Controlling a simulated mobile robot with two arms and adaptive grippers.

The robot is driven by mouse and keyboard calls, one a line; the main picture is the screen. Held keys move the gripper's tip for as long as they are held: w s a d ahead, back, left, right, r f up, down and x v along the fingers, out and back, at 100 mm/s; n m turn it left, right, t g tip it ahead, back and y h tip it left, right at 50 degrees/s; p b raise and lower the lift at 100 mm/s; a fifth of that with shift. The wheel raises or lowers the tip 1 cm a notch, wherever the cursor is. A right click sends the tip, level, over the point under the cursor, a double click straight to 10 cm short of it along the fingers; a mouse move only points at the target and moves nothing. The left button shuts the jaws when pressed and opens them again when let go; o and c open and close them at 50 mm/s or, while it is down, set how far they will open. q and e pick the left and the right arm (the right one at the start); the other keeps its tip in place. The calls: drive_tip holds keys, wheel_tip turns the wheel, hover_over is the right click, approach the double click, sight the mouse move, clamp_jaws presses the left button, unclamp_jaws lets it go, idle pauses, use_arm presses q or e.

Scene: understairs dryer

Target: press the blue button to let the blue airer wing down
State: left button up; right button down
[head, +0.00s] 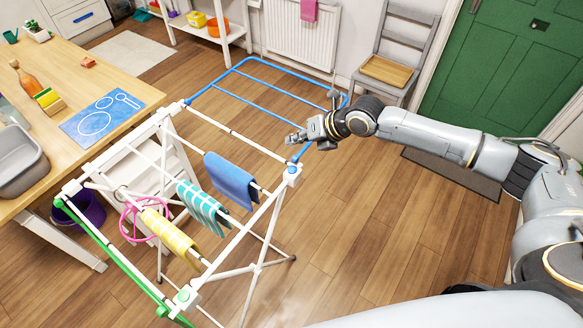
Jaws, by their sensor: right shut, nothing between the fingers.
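A white clothes airer stands on the wood floor with a blue wing (240,88) at its far end. The blue wing stands out from the frame, roughly level. A blue button (294,168) sits on the white corner joint at the near end of the blue wing's hinge side. My right gripper (291,138) is shut and empty, pointing left, a little above and beyond the blue button in the picture. It looks apart from the button, but the height gap is hard to judge. My left gripper is not in view.
Blue, teal-checked and yellow cloths (230,181) hang on the airer. A green wing (125,262) is at its near end. A wooden table (40,70) is at left, with a purple bucket (80,212) below. A grey chair (405,45) and radiator (300,40) stand behind.

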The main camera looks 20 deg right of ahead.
drive_tip(key=b, duration=0.5)
hover_over(295, 170)
wheel_tip(295, 170, down, 8)
drive_tip(key=shift+r, duration=0.2)
drive_tip(key=shift+f+b, duration=0.6)
drive_tip(key=shift+f, duration=0.1)
idle(0.6)
drive_tip(key=shift+f+b, duration=0.3)
drive_tip(key=shift+b, duration=0.2)
